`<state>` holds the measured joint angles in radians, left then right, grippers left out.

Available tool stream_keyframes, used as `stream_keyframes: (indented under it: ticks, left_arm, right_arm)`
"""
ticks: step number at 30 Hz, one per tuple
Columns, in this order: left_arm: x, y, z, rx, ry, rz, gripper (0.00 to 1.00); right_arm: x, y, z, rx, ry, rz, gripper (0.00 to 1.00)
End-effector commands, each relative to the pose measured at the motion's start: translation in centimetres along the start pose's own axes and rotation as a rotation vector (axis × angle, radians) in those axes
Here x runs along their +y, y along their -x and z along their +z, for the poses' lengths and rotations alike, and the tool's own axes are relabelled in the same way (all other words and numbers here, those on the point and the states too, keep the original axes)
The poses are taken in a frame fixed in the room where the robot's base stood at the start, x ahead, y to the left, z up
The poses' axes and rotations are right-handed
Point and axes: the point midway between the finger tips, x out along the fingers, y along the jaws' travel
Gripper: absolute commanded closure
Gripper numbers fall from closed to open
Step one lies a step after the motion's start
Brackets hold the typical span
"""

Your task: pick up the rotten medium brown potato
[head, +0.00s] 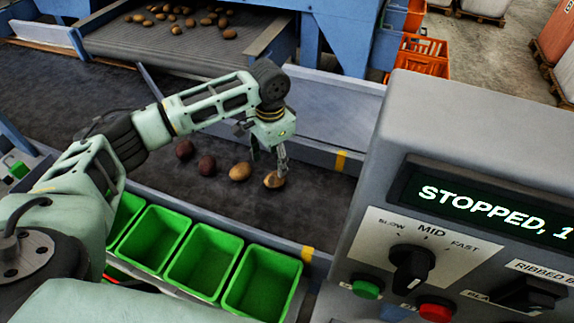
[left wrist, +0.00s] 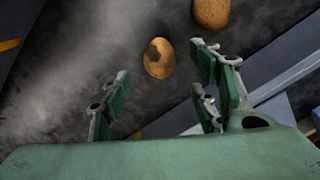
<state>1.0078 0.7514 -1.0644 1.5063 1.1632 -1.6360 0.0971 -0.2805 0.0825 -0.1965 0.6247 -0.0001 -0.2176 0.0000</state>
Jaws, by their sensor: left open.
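The rotten medium brown potato (head: 273,181) lies on the dark belt, nearest the display panel. In the left wrist view this brown potato (left wrist: 160,65) shows a dark patch on its upper left side. My left gripper (head: 269,158) hangs over it, pointing down. In the left wrist view my left gripper (left wrist: 163,82) is open, its fingers spread to either side and the potato lying beyond the tips, in line with the gap. No contact shows. My right gripper is in neither view.
Another brown potato (head: 240,172) lies close to the left, with two dark reddish potatoes (head: 207,166) further left. Green bins (head: 210,237) line the near belt edge. A grey control panel (head: 455,150) reading "STOPPED" stands at the right. More potatoes lie on the far conveyor (head: 165,45).

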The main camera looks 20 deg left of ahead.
Motion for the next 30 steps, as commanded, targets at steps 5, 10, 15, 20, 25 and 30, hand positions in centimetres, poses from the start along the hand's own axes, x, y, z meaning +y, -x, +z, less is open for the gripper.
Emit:
stream_keyframes:
  ticks: [5,10,15,20,25,30]
  left_arm:
    - [0.1,-1.4,0.1,-0.005,-0.001,0.002,0.44]
    - [0.2,-3.1,0.0,-0.003,-0.001,0.002,0.44]
    - [0.5,-5.5,-0.2,-0.005,-0.001,0.001,0.44]
    - [0.4,-7.6,-0.2,-0.004,0.0,0.001,0.44]
    - [0.4,-8.0,-0.2,-0.001,-0.002,0.0,0.44]
    - [0.4,-8.0,-0.2,-0.001,-0.002,0.0,0.49]
  right_arm:
    - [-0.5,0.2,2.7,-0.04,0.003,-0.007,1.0]
    - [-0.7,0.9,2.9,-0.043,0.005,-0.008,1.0]
    - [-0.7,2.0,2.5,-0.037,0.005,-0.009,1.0]
    - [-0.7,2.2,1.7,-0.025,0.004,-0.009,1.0]
    - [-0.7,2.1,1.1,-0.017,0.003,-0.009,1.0]
    - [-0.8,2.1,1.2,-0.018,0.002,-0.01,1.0]
